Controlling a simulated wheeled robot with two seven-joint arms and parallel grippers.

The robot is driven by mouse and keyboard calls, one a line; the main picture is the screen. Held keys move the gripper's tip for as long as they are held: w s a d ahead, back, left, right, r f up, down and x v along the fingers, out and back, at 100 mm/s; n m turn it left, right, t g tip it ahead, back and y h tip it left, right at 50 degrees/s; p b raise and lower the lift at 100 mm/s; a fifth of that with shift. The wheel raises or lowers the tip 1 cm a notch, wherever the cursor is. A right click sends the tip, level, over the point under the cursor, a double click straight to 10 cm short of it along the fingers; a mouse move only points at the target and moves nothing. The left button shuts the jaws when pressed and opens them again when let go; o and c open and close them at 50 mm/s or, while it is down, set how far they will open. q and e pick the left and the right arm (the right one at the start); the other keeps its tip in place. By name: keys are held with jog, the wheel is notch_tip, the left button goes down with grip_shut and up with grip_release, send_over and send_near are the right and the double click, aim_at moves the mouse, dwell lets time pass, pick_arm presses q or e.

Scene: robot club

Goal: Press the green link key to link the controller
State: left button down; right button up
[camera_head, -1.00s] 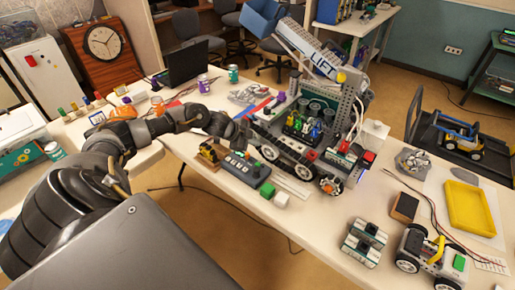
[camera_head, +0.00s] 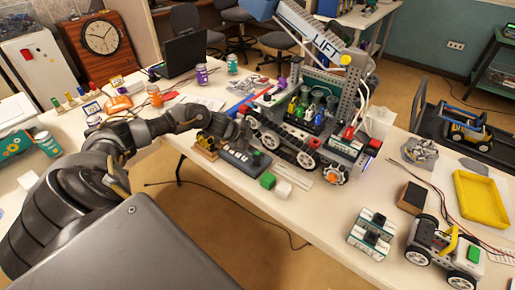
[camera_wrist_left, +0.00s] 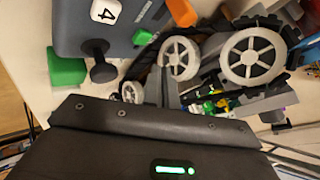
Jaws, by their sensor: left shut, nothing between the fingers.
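The dark grey controller (camera_head: 240,163) lies on the white table in front of a large tracked robot model. My left gripper (camera_head: 238,131) is shut and empty, close above the controller's far side. Its tip (camera_wrist_left: 165,88) shows just below the green key in the wrist view; I cannot tell whether it touches anything. My right gripper is out of view.
A green block (camera_head: 268,180) and a white block (camera_head: 284,188) sit beside the controller. The tracked robot model (camera_head: 310,130) stands close behind my gripper. A wheeled rover (camera_head: 445,250) and yellow tray (camera_head: 482,198) are at right. The table's front edge is near the controller.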

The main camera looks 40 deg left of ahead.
aim_at(258, 153)
pick_arm(q)
notch_tip(258, 153, down, 2)
jog(key=shift+f+b, duration=0.1)
jog(key=shift+b, duration=0.3)
dwell(0.3)
dwell(0.9)
jog(key=shift+f, duration=0.1)
dwell(0.5)
jog(key=shift+f, duration=0.25)
